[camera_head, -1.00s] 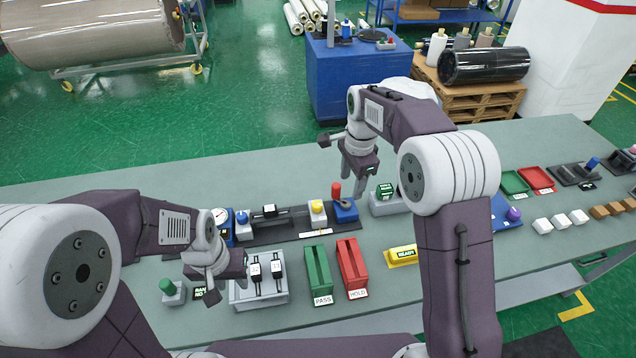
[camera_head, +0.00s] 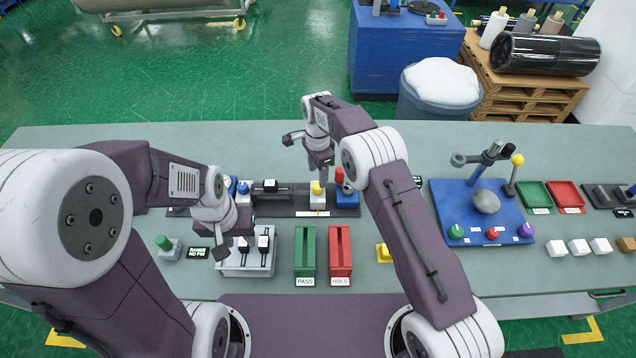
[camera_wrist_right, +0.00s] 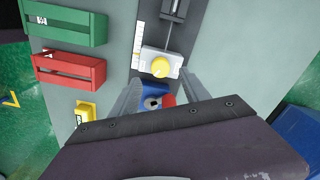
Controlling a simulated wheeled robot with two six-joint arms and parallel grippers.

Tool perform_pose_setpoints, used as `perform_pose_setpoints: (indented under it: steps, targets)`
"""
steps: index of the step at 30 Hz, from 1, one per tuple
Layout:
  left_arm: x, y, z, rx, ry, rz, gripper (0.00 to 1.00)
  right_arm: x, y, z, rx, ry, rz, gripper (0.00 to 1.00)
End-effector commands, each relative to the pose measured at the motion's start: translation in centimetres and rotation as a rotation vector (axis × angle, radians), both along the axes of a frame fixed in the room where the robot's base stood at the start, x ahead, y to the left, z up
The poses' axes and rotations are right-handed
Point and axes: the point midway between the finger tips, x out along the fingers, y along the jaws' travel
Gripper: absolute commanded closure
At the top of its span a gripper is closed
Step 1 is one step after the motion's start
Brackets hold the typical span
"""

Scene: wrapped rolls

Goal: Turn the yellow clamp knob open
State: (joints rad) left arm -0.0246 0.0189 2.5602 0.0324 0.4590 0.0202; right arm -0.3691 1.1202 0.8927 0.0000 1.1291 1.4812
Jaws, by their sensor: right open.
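The yellow clamp knob (camera_head: 318,188) sits on a white block at the right part of a dark rail fixture (camera_head: 283,205). It also shows in the right wrist view (camera_wrist_right: 160,67), round, on its white block. My right gripper (camera_head: 323,174) hangs just above the knob, fingers down. In the right wrist view its fingers (camera_wrist_right: 162,82) are spread, with the knob ahead between their tips; contact cannot be told.
A red-topped knob on a blue block (camera_head: 347,196) stands close right of the yellow knob. Green (camera_head: 305,285) and red (camera_head: 341,263) bins stand in front. A blue board (camera_head: 478,236) with coloured knobs lies right. The bench behind the rail is clear.

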Motion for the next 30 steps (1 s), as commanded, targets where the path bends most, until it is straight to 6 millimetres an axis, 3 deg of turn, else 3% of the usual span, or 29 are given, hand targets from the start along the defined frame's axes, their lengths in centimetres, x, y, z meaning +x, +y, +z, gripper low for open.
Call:
perform_pose_setpoints:
  steps: [9, 19, 20, 25, 30]
  targets:
    - [0.0, 0.0, 2.1, 0.000, 0.000, 0.000, 0.64, 0.0, 0.0, -5.6, 0.000, 0.001, 0.000, 0.46]
    - [0.0, 0.0, 2.1, 0.000, 0.000, 0.000, 0.64, 0.0, 0.0, -6.5, 0.000, -0.001, 0.000, 0.46]
    - [0.0, 0.0, 2.1, 0.000, 0.000, 0.000, 0.64, 0.0, 0.0, -6.5, 0.000, -0.001, 0.000, 0.52]
    - [0.0, 0.0, 2.1, 0.000, 0.000, 0.000, 0.64, 0.0, 0.0, -6.4, 0.000, -0.001, 0.000, 0.99]
    - [0.0, 0.0, 2.0, 0.000, 0.000, 0.000, 0.64, 0.0, 0.0, -6.4, 0.000, -0.001, 0.004, 1.00]
